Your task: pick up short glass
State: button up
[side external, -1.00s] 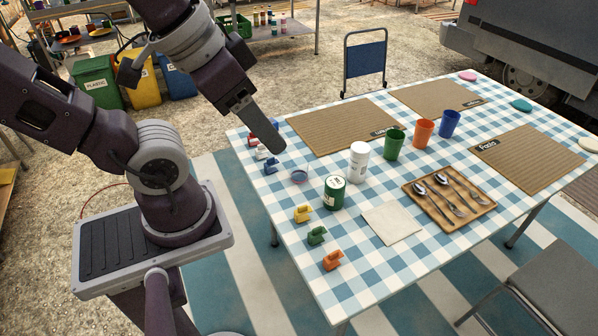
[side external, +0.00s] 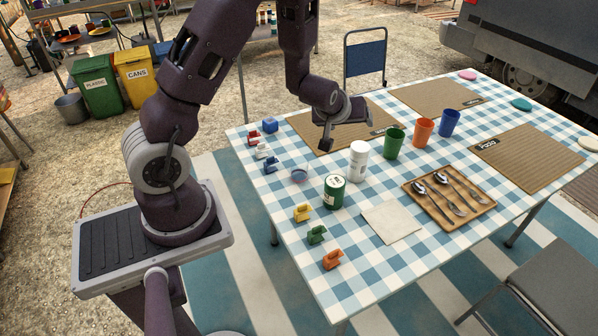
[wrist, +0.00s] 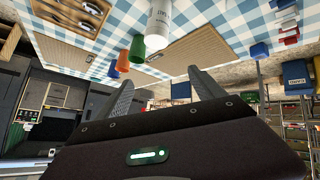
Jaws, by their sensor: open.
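A white bottle (side external: 358,161), green tin (side external: 334,192) and green (side external: 394,142), orange (side external: 423,132) and blue (side external: 449,123) cups stand nearby. Several coloured clips line the left edge, with a blue block (side external: 270,125). A cutlery tray (side external: 415,196) is at right.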

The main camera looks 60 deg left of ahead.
jog(key=s+a+f+n+y, duration=0.1)
jog(key=s+a+f+y, duration=0.25)
jog(key=a+f, duration=0.6)
jog(key=t+y, duration=0.1)
jog(key=y, duration=0.1)
send_over(302, 163)
jog(key=s+d, duration=0.2)
jog(key=d, duration=0.1)
jog(key=shift+m, duration=0.4)
notch_tip(302, 163, down, 6)
jog(key=shift+s+f, duration=0.1)
jog(key=shift+f, duration=0.15)
jog(key=s+f+m, duration=0.1)
jog(key=s+f+m+t, duration=0.1)
jog(key=f, duration=0.1)
jog(key=shift+s+d+h, duration=0.25)
jog(key=shift+d+h, duration=0.1)
jog(key=shift+d, duration=0.05)
jog(key=shift+f, duration=0.25)
jog(key=x, duration=0.6)
jog(key=shift+w, duration=0.45)
jog(key=c, duration=1.5)
